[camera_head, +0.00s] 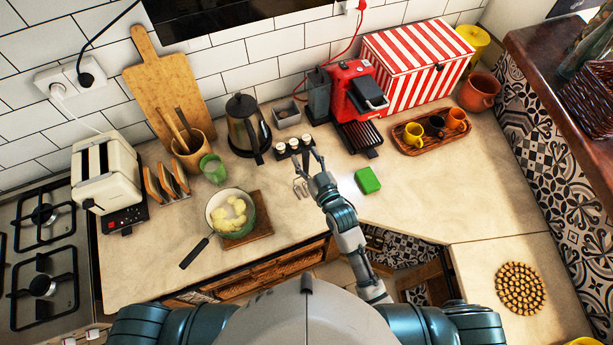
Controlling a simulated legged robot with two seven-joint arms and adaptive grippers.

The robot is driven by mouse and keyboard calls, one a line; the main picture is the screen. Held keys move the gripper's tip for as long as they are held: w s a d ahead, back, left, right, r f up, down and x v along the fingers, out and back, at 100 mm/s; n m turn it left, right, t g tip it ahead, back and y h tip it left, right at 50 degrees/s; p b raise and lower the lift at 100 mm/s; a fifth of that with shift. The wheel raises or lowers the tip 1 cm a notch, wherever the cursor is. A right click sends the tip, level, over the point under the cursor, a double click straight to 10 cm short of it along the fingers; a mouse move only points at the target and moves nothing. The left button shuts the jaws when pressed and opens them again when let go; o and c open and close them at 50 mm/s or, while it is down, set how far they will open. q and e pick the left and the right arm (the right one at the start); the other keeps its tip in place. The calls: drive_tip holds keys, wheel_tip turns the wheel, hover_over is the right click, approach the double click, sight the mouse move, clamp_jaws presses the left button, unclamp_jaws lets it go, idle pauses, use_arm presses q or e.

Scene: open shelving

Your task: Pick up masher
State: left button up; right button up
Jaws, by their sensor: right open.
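A small metal pronged tool, which looks like the masher (300,187), is on the light counter near its middle. Its handle is hard to make out. My right gripper (313,157) is open, with its fingers pointing toward the back wall. It is just right of and beyond the metal tool, close to a small dark rack. I cannot tell whether the gripper touches either one. My left gripper is not in view.
The rack (293,147) holds small white-topped jars. A pan (230,212) with yellowish food sits left on a wooden board. A kettle (247,128), a green sponge (367,180) and a red coffee machine (355,100) stand around.

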drive_tip(key=shift+s+a, duration=0.1)
drive_tip(key=shift+a, duration=0.1)
clamp_jaws()
